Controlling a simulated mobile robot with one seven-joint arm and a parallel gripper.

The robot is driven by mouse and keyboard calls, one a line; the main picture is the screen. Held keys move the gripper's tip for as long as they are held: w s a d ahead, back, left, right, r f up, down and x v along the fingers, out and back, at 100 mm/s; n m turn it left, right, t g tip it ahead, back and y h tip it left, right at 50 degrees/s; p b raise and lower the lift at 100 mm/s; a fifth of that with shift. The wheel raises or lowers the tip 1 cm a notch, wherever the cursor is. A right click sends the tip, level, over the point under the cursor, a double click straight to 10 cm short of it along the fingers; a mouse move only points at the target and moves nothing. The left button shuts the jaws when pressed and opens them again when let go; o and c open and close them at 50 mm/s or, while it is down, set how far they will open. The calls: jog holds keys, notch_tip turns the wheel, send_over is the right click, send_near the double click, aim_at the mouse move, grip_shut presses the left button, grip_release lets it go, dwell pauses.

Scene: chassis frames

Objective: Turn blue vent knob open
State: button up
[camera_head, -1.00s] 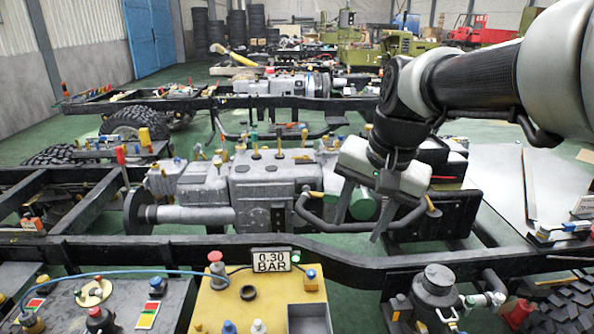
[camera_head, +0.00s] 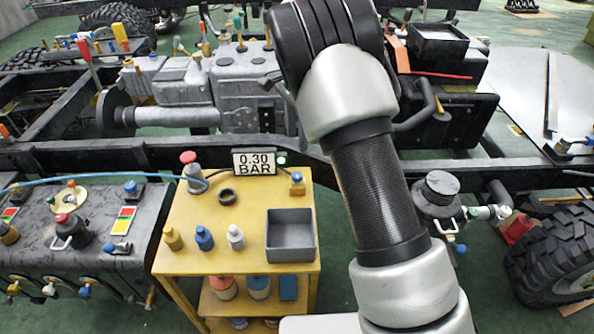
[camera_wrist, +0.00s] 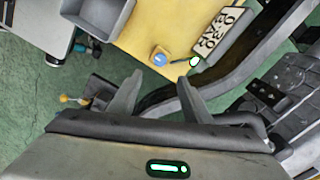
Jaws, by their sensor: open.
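A blue knob (camera_head: 296,177) sits on a small block at the right back corner of the yellow cart top (camera_head: 190,215), beside a display reading 0.30 BAR (camera_head: 254,162). In the wrist view the blue knob (camera_wrist: 160,59) lies ahead of my gripper (camera_wrist: 157,90), roughly in line with the gap between the two fingers. The fingers are apart, with nothing between them, and do not appear to touch the knob. In the head view my arm covers the gripper. Another blue knob (camera_head: 130,187) is on the dark tank at left.
A grey bin (camera_head: 290,235), small bottles (camera_head: 204,238), a black ring (camera_head: 227,197) and a red-topped valve (camera_head: 190,165) with a blue hose stand on the cart. A dark chassis rail (camera_head: 90,158) runs behind it. A black cylindrical unit (camera_head: 440,195) stands at right.

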aim_at(297, 175)
notch_tip(297, 175, down, 14)
jog(key=shift+r+b, duration=0.25)
jog(key=shift+b, duration=0.8)
jog(key=shift+c, duration=0.6)
jog(key=c, duration=1)
jog(key=shift+o, duration=0.2)
